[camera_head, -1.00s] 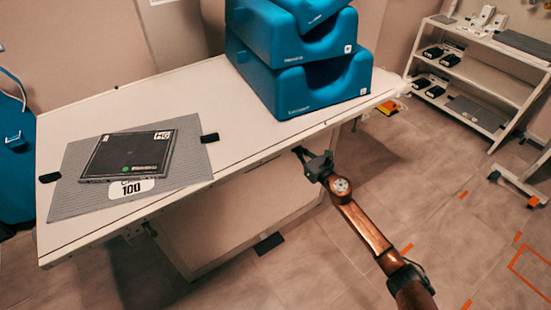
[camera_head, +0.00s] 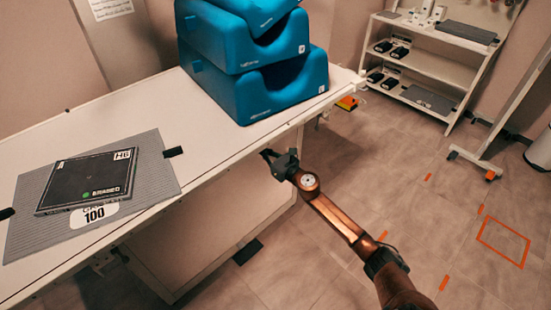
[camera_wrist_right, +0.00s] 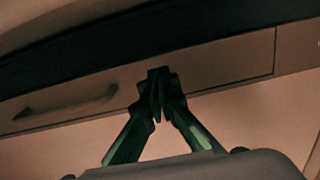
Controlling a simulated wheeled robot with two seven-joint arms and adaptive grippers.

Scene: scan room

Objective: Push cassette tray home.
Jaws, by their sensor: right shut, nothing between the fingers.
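In the right wrist view a long, flat tray front (camera_wrist_right: 215,72) with a bar handle (camera_wrist_right: 70,108) on its left part runs under a dark edge; I take it for the cassette tray. My right gripper (camera_wrist_right: 157,75) is shut and empty, its fingertips in front of this panel, right of the handle. I cannot tell whether they touch it. In the head view the right gripper (camera_head: 268,155) is beside the table's near long edge, below the blue blocks. The tray front is not clear there. My left gripper is not in view.
The white table (camera_head: 150,122) carries stacked blue blocks (camera_head: 265,85) and a grey mat (camera_head: 150,185) with a dark flat cassette (camera_head: 85,182) marked H6. A white shelf (camera_head: 430,65) stands at the back right.

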